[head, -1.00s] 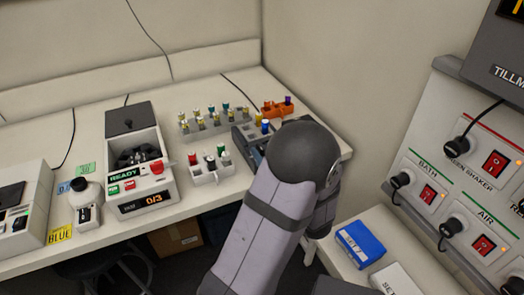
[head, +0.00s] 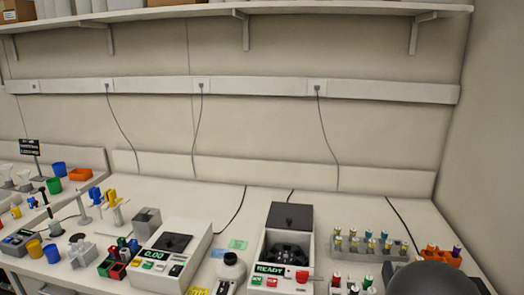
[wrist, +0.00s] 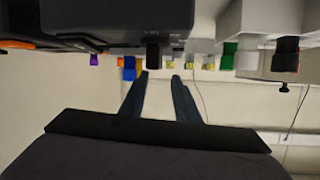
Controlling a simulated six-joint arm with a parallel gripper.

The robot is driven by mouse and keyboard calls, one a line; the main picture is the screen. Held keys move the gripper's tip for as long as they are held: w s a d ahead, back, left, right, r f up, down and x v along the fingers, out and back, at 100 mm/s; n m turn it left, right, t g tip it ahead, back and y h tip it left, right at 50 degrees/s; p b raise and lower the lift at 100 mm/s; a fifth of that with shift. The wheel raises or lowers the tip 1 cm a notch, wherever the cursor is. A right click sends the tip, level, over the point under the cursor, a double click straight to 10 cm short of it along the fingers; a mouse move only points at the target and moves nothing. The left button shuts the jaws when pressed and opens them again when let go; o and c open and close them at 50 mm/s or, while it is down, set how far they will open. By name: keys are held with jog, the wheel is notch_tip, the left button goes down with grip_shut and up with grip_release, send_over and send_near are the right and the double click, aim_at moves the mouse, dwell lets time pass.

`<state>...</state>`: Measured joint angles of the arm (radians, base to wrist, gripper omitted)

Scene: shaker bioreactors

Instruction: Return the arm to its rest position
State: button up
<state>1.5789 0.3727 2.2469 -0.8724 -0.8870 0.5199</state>
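My arm shows in the head view only as a dark rounded joint (head: 430,279) at the bottom right edge. The rest of the arm and the gripper are outside that view. In the wrist view my gripper (wrist: 160,76) has its two dark fingers apart, with nothing held between them. The wrist picture appears upside down, with bench items along its top. A blue-capped vial (wrist: 129,68) and a green-capped vial (wrist: 228,55) show near or beyond the fingertips; I cannot tell how far away they are.
On the bench stand an open-lidded centrifuge reading READY (head: 270,268), a device reading 0.00 (head: 160,268), a grey vial rack (head: 372,249) and an orange rack (head: 440,256). Several cups and stands are at the left. A shelf (head: 250,10) runs above.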

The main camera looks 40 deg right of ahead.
jog(key=shift+m+g+y, duration=0.4)
jog(key=shift+m+g, duration=0.2)
jog(key=shift+g, duration=0.3)
jog(key=w+r+p, duration=0.2)
jog(key=w+r, duration=0.1)
jog(key=w, duration=0.1)
jog(key=shift+r, duration=0.35)
jog(key=w+a+r+n+g+y+p, duration=0.2)
jog(key=w+a+n+g+y+p, duration=0.15)
jog(key=a, duration=0.55)
jog(key=w+a+r+n+g+y+p, duration=0.2)
jog(key=a+p, duration=0.3)
jog(key=a, duration=0.3)
jog(key=a+f+n+y+b, duration=0.1)
jog(key=a+f, duration=0.4)
jog(key=a, duration=0.6)
jog(key=s+a+f+n+g+y+b, duration=0.1)
jog(key=a+f+n+b, duration=0.3)
jog(key=a, duration=0.7)
jog(key=s+a+f+n+y+b, duration=0.1)
jog(key=a+f, duration=0.4)
jog(key=a, duration=0.7)
jog(key=shift+f+n+g+y+b, duration=0.35)
jog(key=shift+n+y+b, duration=0.3)
jog(key=shift+y+b, duration=0.45)
